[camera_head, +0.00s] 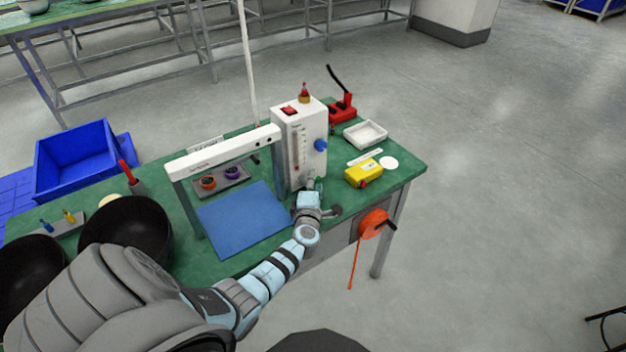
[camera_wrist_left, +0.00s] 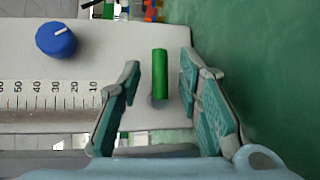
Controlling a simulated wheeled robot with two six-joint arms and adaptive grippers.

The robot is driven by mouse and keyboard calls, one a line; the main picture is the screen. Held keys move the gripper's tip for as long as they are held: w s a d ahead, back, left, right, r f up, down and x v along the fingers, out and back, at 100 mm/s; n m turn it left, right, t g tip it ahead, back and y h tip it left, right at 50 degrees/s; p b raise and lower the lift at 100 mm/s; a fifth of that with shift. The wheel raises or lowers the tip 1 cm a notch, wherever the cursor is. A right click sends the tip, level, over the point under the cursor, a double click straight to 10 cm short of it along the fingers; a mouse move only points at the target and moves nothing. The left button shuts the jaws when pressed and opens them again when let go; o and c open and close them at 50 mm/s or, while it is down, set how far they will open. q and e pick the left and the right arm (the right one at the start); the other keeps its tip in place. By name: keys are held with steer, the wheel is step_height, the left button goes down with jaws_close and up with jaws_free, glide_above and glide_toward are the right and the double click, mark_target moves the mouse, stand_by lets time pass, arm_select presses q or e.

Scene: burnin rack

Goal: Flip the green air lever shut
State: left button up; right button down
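The green air lever (camera_wrist_left: 160,75) is on the front of a white flowmeter box (camera_head: 290,135). In the left wrist view it lies between the two fingers of my left gripper (camera_wrist_left: 161,64), with a gap on each side. It points crosswise to the box's printed scale. In the head view only a small green bit of the lever (camera_head: 318,184) shows beside my left gripper (camera_head: 309,198), which is at the foot of the box. My left gripper is open and empty. My right gripper is not in view.
A blue knob (camera_head: 320,145) is higher on the box. A white frame (camera_head: 225,152) over a blue mat (camera_head: 243,220) stands to the left. A yellow device (camera_head: 361,174) and a white tray (camera_head: 365,134) lie to the right. An orange reel (camera_head: 374,222) hangs at the table's front edge.

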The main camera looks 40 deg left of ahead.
arm_select(q)
steer(key=v, duration=1.2)
